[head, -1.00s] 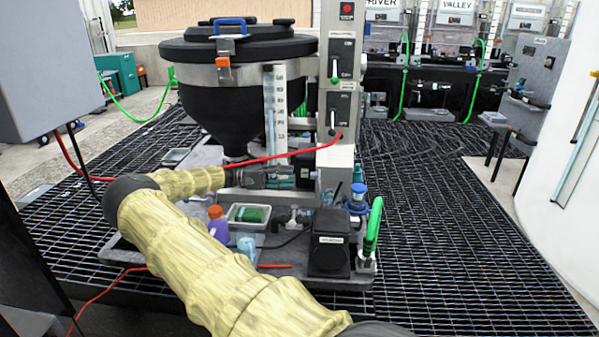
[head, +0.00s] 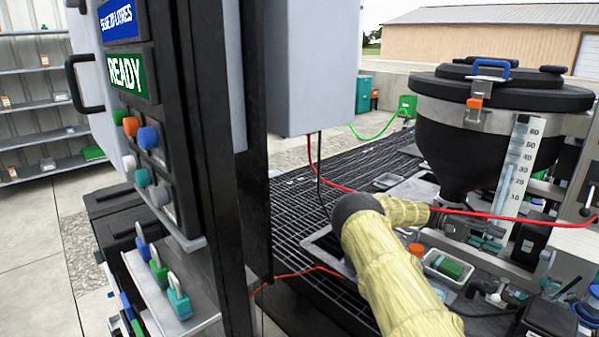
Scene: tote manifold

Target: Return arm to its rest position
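My arm, in a pale yellow sleeve, comes up from the bottom of the head view, bends at a dark elbow and points right. My gripper (head: 472,230) is the dark grey end past the sleeve, low beside the black hopper (head: 470,135). It is small and partly lost among dark and teal fittings. I cannot tell whether its fingers are open or hold anything. A red hose (head: 525,218) runs across close to it.
A black control panel (head: 150,110) with a green READY sign stands at left, close to my arm. A grey box (head: 310,65) hangs above the grating (head: 300,205). A tray with a green item (head: 447,266) lies below my gripper. Shelves (head: 35,105) stand far left.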

